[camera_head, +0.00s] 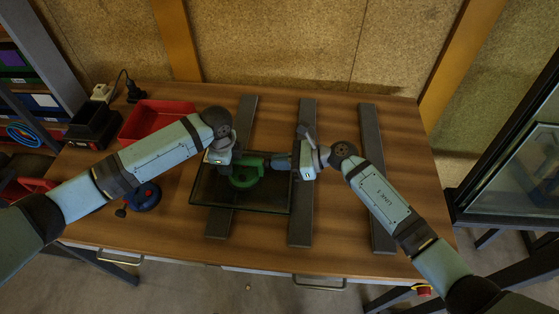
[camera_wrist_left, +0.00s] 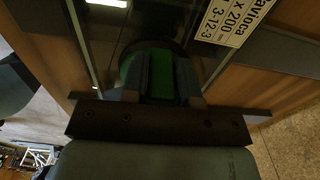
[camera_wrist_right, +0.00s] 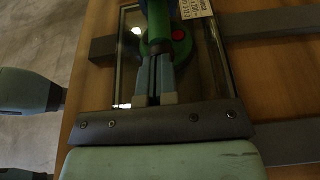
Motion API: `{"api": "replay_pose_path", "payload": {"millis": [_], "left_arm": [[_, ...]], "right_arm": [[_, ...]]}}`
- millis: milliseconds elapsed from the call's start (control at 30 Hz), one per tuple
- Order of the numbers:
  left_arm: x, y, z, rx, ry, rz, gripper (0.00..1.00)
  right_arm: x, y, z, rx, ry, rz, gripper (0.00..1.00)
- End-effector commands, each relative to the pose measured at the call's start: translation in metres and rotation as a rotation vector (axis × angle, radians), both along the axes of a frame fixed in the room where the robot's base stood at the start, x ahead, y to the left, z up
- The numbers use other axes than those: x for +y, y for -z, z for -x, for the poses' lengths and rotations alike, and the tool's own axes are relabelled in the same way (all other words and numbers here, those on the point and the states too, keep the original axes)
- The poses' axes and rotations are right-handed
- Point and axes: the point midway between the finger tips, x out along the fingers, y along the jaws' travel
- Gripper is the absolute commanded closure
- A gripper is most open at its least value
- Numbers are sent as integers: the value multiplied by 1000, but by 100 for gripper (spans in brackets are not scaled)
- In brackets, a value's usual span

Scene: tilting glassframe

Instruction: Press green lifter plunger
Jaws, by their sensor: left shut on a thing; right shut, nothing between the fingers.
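The green lifter (camera_head: 245,176) sits on the dark glass pane (camera_head: 268,203) near the middle of the table. My left gripper (camera_head: 233,159) is at its left side; in the left wrist view its fingers are shut on the green handle (camera_wrist_left: 161,72). My right gripper (camera_head: 279,162) comes from the right, fingers together and empty, tips close to the lifter's right end. In the right wrist view the lifter (camera_wrist_right: 157,20) lies just beyond the closed fingertips (camera_wrist_right: 155,58), with a small red spot (camera_wrist_right: 178,35) beside them. I cannot tell whether the tips touch it.
Dark bars (camera_head: 301,217) run across the wooden table (camera_head: 343,225) under and beside the glass. A red tray (camera_head: 157,118), a black bin (camera_head: 93,123) and a blue round tool (camera_head: 146,196) are on the left. A white label (camera_wrist_left: 229,20) is on the glass.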

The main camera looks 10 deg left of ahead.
Motion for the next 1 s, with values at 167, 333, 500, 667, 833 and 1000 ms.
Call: {"api": "replay_pose_path", "payload": {"millis": [167, 333, 500, 667, 833, 1000], "left_arm": [[-2, 0, 1, 1, 2, 3, 100], [-1, 0, 1, 1, 1, 2, 100], [-1, 0, 0, 0, 0, 1, 100], [0, 0, 0, 0, 0, 0, 100], [0, 0, 0, 0, -1, 0, 100], [1, 0, 0, 0, -1, -1, 100]], "right_arm": [[-30, 1, 0, -1, 1, 4, 100], [-70, -8, -1, -2, 4, 5, 100], [-104, -18, -1, -1, 2, 4, 100], [-124, -25, -1, 0, 3, 2, 100], [-132, -27, -1, -1, 2, 2, 100], [-132, -28, -1, 0, 2, 1, 100]]}}
